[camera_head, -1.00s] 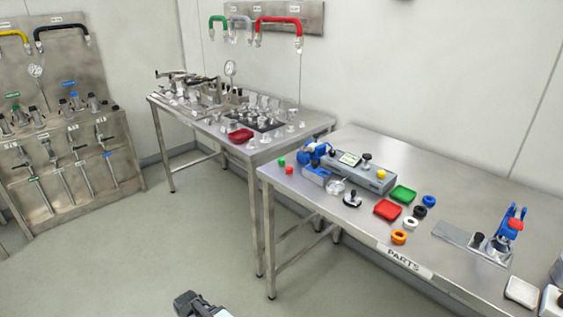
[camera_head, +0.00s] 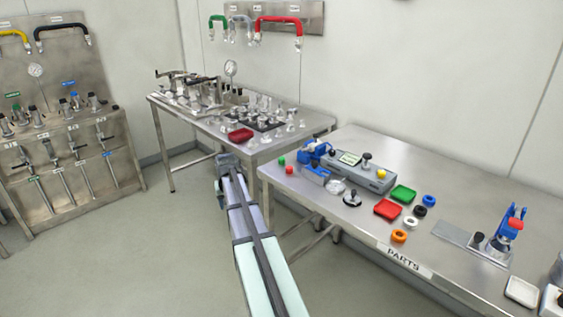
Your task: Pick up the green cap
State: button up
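A small green cap (camera_head: 282,160) stands on the left end of the parts table (camera_head: 460,215), just behind a small red cap (camera_head: 289,170). Both look apart from each other. My gripper (camera_head: 226,160) is at the far end of my outstretched arm, left of the green cap and beyond the table's left edge, with a clear gap between them. Its fingers are too small and too foreshortened to tell whether they are open or shut.
A blue device (camera_head: 316,150) and a grey box with a yellow button (camera_head: 365,173) stand right of the caps. Green (camera_head: 403,194) and red (camera_head: 388,210) trays lie farther right.

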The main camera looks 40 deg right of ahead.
jog(key=d+r+m+h, duration=0.1)
jog(key=d+r+m, duration=0.1)
jog(key=d+r, duration=1.15)
jog(key=m, duration=0.1)
send_near(282, 158)
jog(key=f, duration=0.3)
jog(key=shift+w+d+f+t+h, duration=0.1)
jog(key=shift+d+f+t+h, duration=0.25)
jog(key=shift+t+h, duration=0.05)
jog(key=shift+w+x, duration=0.2)
jog(key=shift+x, duration=2.5)
jog(key=shift+a, duration=0.2)
jog(key=c, duration=1.1)
